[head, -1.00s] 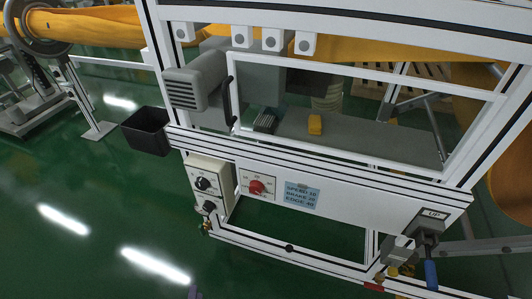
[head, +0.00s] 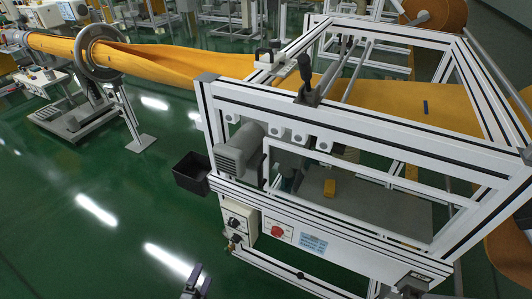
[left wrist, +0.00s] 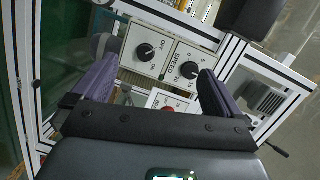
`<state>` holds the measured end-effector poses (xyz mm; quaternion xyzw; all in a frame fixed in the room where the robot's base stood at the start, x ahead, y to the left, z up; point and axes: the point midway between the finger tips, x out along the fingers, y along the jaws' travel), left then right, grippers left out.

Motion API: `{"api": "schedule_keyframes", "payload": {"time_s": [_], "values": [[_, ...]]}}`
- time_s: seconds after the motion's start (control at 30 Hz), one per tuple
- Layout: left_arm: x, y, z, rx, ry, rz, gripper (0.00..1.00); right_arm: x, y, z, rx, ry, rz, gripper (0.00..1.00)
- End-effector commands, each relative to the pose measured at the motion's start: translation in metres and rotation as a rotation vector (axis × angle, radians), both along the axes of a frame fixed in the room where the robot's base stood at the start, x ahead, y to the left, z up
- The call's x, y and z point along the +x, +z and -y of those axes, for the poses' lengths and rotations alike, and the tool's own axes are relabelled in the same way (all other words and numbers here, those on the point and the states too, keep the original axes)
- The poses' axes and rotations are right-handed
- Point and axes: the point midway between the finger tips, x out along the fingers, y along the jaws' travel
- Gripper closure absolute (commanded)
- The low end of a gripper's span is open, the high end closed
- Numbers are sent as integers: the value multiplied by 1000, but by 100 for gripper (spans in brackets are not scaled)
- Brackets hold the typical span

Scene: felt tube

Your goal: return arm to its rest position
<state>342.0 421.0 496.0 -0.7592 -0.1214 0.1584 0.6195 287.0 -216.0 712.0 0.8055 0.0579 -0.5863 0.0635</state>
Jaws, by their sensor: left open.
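My left gripper (head: 195,283) shows as a small dark shape at the bottom edge of the head view, in front of the machine frame. In the left wrist view my left gripper (left wrist: 156,70) has its two purple-grey fingers wide apart with nothing between them. Beyond the fingers is the control panel (left wrist: 153,62) with black knobs, apart from the fingers as far as I can tell. My right gripper does not show.
A white-framed machine (head: 350,120) fills the right half. A black bin (head: 191,172) and grey motor (head: 240,148) stick out at its left. An orange felt tube (head: 150,58) runs through a ring at left. Green floor (head: 70,180) is open.

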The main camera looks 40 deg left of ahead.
Motion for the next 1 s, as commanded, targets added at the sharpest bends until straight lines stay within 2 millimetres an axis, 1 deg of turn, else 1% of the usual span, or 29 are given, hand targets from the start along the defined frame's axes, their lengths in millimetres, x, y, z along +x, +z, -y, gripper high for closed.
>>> {"api": "schedule_keyframes", "payload": {"time_s": [0.03, 0.07, 0.1, 0.17, 0.2, 0.23, 0.27, 0.3, 0.37, 0.4, 0.47, 0.5, 0.6, 0.63, 0.7, 0.8, 0.87, 0.97, 1.0], "values": [[14, 45, 11, -77, -17, -6, 0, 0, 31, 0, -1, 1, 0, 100], [21, 60, 18, -126, -23, -17, 0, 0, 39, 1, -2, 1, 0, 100], [31, 80, 28, -194, -33, -33, 0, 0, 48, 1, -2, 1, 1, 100], [43, 111, 47, -299, -46, -64, 0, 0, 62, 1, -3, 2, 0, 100], [49, 131, 61, -372, -55, -89, 0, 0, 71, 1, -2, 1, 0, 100], [54, 147, 71, -424, -59, -111, 0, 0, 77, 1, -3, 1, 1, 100], [57, 161, 83, -476, -64, -133, 0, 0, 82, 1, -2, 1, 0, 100], [60, 181, 97, -542, -67, -165, 0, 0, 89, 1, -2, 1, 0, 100], [61, 209, 119, -637, -69, -219, 0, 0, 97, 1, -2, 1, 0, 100], [60, 227, 133, -697, -68, -255, 0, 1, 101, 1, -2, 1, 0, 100], [56, 253, 153, -782, -58, -313, 0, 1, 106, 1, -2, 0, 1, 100], [52, 269, 165, -833, -48, -354, 0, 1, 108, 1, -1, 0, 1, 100], [38, 301, 189, -941, -5, -451, 0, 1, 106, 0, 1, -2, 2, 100], [33, 308, 194, -967, 11, -479, 0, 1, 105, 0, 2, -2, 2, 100], [19, 323, 202, -1020, 61, -541, 0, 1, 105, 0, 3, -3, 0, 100], [-3, 336, 207, -1074, 150, -625, 0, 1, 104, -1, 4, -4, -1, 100], [-16, 338, 206, -1097, 218, -675, 0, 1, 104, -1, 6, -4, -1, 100], [-42, 327, 203, -1126, 365, -772, 0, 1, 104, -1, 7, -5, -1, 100], [-53, 323, 201, -1143, 439, -803, 0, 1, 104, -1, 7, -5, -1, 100]]}}
